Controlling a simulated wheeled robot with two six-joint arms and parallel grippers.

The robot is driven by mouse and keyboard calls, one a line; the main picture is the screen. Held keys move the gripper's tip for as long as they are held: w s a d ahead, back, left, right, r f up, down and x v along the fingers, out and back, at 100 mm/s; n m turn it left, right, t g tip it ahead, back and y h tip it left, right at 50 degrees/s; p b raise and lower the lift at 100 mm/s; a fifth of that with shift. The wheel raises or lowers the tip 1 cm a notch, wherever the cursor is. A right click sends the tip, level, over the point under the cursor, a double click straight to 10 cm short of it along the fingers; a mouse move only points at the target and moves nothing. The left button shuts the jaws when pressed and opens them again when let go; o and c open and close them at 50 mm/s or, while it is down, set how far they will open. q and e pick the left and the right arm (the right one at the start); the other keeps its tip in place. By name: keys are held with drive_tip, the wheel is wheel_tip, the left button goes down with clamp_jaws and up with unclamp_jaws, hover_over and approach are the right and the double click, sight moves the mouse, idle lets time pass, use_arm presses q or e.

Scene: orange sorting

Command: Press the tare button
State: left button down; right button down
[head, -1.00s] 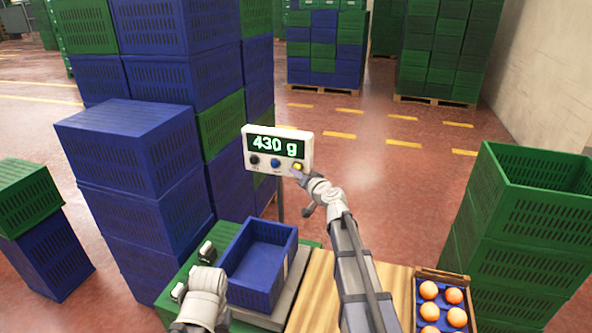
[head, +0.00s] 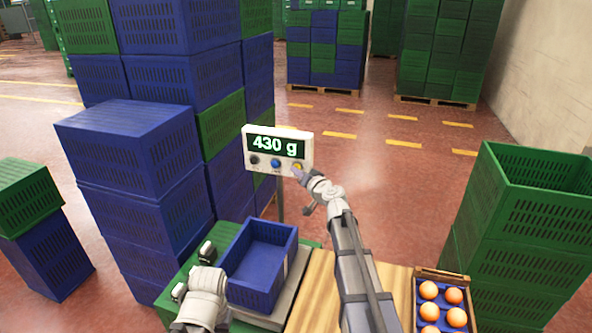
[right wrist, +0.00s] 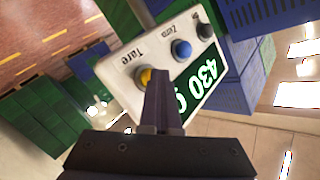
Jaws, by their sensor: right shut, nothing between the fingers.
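The scale's display panel (head: 304,136) stands on a post and reads 430 g. Its yellow Tare button (right wrist: 144,76) is at one end of the row, beside the blue Zero button (right wrist: 182,49) and a dark button. My right gripper (head: 298,173) is shut and empty, its tips at the Tare button and partly covering it. In the right wrist view the fingertips (right wrist: 157,76) overlap the button's edge; I cannot tell whether they press it. My left gripper (head: 193,271) is open and empty, left of the blue crate on the scale.
An empty blue crate (head: 256,289) sits on the scale plate (head: 294,290). A box of oranges (head: 441,273) is at the lower right of the wooden table (head: 318,292). Tall crate stacks (head: 140,150) stand close on the left, green crates (head: 520,230) on the right.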

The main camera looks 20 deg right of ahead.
drive_tip(key=shift+s, duration=0.1)
drive_tip(key=shift+s+a, duration=0.5)
drive_tip(key=shift+s, duration=0.2)
drive_tip(key=shift+s, duration=0.1)
drive_tip(key=s+a, duration=0.1)
drive_tip(key=s, duration=0.1)
drive_tip(key=s+a, duration=0.1)
drive_tip(key=s, duration=0.1)
drive_tip(key=shift+a, duration=0.4)
